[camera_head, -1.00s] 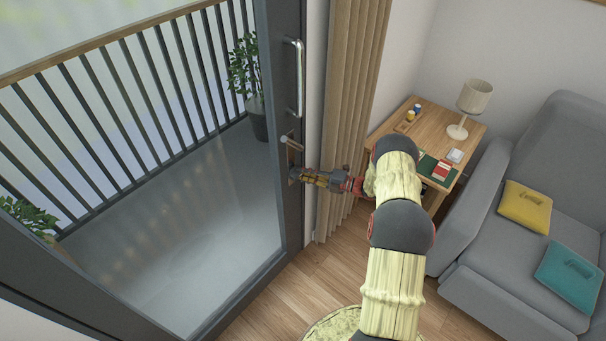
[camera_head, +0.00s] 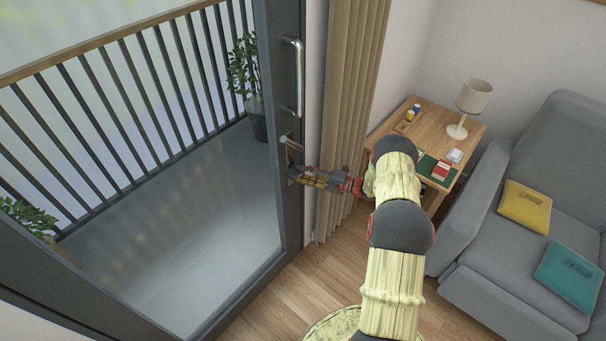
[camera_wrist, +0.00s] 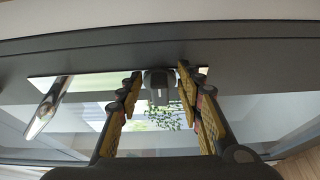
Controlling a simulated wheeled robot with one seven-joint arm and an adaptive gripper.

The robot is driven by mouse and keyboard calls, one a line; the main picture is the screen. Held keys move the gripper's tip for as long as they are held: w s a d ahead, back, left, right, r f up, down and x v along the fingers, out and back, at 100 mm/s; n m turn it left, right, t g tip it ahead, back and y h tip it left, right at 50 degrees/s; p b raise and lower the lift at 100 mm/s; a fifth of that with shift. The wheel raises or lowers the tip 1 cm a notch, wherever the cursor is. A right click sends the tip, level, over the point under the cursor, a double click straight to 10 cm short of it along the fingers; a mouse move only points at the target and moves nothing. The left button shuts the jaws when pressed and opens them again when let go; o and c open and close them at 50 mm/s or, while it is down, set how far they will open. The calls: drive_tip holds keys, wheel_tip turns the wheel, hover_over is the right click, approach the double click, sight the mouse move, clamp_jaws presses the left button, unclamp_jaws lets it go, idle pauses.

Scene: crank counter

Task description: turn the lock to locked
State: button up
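The lock's dark thumb-turn knob (camera_wrist: 160,86) sits on a shiny plate (camera_wrist: 90,83) on the grey door frame. In the wrist view it lies between the two fingertips of my gripper (camera_wrist: 159,76). The fingers are apart, one on each side of the knob; a narrow gap shows at the left, and I cannot tell whether the right finger touches. In the head view my gripper (camera_head: 293,174) is at the door's edge, just below the lever handle (camera_head: 290,143), and hides the knob. The lever also shows at the left in the wrist view (camera_wrist: 46,110).
A tall vertical pull bar (camera_head: 299,78) is above the lever on the door. A beige curtain (camera_head: 352,90) hangs beside the door. A wooden side table (camera_head: 447,118) with a lamp (camera_head: 474,97) and a grey sofa (camera_head: 480,240) stand to the right.

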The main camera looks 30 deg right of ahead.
drive_tip(key=shift+d, duration=0.1)
drive_tip(key=v, duration=1.1)
drive_tip(key=shift+s+d, duration=0.3)
